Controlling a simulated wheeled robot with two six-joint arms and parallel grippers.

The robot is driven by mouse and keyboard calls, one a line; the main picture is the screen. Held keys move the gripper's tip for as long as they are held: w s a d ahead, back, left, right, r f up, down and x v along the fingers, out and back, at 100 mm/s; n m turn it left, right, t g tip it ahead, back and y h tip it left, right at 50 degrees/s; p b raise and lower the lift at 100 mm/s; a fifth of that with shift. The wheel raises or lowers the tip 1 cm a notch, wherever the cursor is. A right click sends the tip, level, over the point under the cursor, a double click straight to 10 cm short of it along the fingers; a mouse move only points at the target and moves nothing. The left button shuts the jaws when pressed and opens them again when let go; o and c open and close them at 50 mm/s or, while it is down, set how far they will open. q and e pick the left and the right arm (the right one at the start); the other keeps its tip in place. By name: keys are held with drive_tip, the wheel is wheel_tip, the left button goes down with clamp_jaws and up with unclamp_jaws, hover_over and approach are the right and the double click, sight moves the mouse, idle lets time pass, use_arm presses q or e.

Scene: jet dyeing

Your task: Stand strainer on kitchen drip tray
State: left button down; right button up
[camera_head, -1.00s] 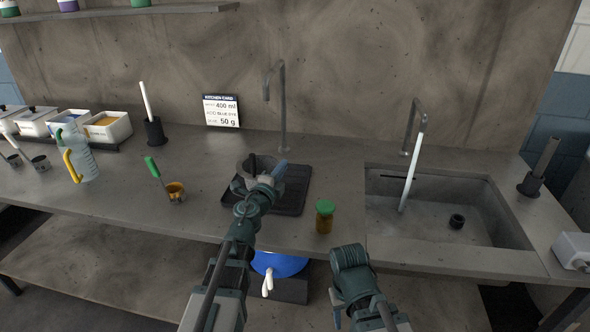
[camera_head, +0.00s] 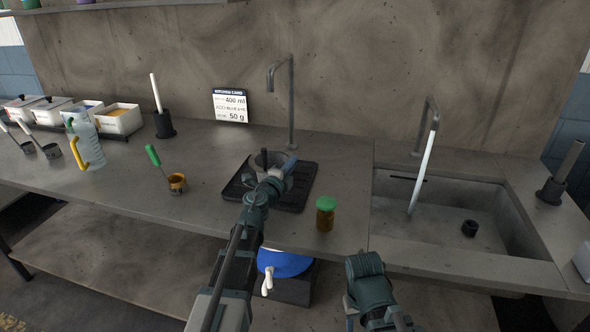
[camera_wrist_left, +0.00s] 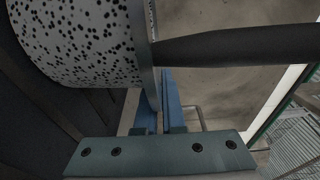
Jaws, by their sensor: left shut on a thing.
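The strainer is a grey perforated cup (camera_wrist_left: 85,40) with a black handle (camera_wrist_left: 235,45) in the left wrist view. In the head view its cup (camera_head: 268,158) shows dark grey over the back part of the black kitchen drip tray (camera_head: 292,203), partly hidden by my left arm. I cannot tell whether it touches the tray. My left gripper (camera_head: 288,168) is shut on the strainer; its blue fingers (camera_wrist_left: 165,100) meet it where handle and rim join. The ribbed tray (camera_wrist_left: 45,105) lies below the cup there. My right gripper (camera_head: 350,322) is low at the front, mostly hidden.
A green-lidded jar (camera_head: 325,213) stands right of the tray. A tap (camera_head: 291,105) rises behind it. The sink (camera_head: 450,205) is further right. The counter between cup and tray is clear.

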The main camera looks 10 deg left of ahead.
use_arm(q)
drive_tip(key=shift+a+r, duration=0.1)
drive_tip(key=shift+f, duration=0.2)
drive_tip(key=c, duration=1)
unclamp_jaws()
drive_tip(key=shift+r, duration=0.2)
drive_tip(key=shift+s, duration=0.15)
drive_tip(key=s, duration=0.4)
drive_tip(key=s+a, duration=0.1)
drive_tip(key=s, duration=0.2)
drive_tip(key=s+a, duration=0.1)
drive_tip(key=s, duration=0.3)
drive_tip(key=shift+s+a, duration=0.1)
drive_tip(key=shift+s, duration=0.25)
